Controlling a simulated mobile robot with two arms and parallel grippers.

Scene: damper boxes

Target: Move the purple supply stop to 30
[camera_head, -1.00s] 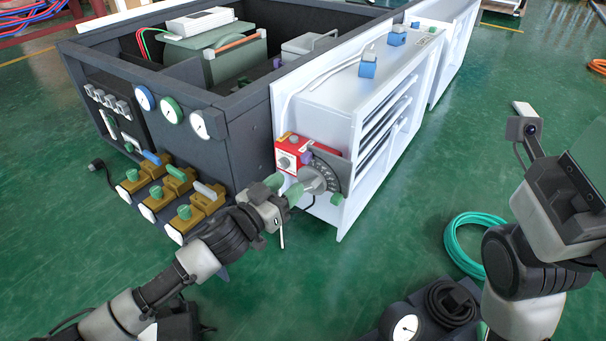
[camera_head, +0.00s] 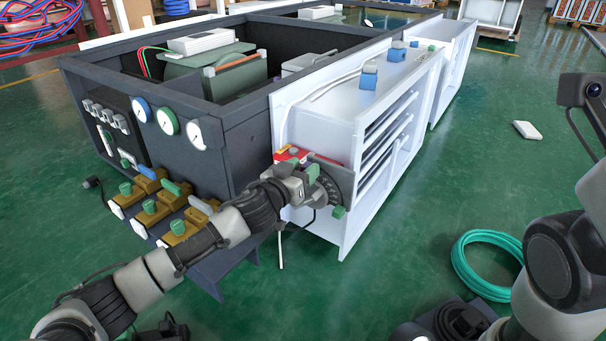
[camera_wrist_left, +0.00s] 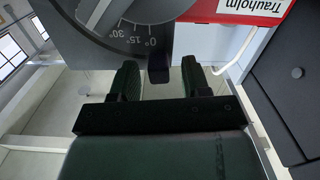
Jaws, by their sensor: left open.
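The grey dial plate (camera_head: 335,190) is on the end of the white damper box. In the left wrist view the dial plate (camera_wrist_left: 130,40) shows marks 0°, 15° and 30°. In the left wrist view a dark block (camera_wrist_left: 158,66), apparently the supply stop, sits between the open fingers (camera_wrist_left: 160,82), close to the 0° mark. Its purple colour does not show there; the gripper hides it in the head view.
A red actuator box (camera_head: 288,154) sits behind my left gripper; its label shows in the left wrist view (camera_wrist_left: 240,8). Brass valves with green handles (camera_head: 150,206) stand to the left. A teal hose coil (camera_head: 487,264) lies on the floor. My right arm is at the right edge.

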